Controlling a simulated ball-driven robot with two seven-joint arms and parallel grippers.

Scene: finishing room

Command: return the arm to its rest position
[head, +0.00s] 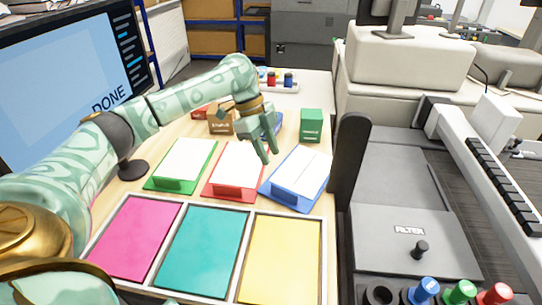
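My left arm, pale green with a leaf-like pattern, comes in from the left and reaches over the table (322,235). My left gripper (269,155) points down above the gap between the red tray (235,194) and the blue tray (293,199). Its two fingers show a small gap with nothing between them. It appears clear of the trays and their papers. It partly hides a blue item (278,122) behind it. My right gripper is out of view.
A green tray (176,184) stands left of the red one. In front lie pink (135,238), teal (202,250) and yellow (281,260) panels. Behind are a brown box (221,121) and a green box (311,125). A monitor (60,85) reads DONE. A grey FILTER machine (400,240) stands right.

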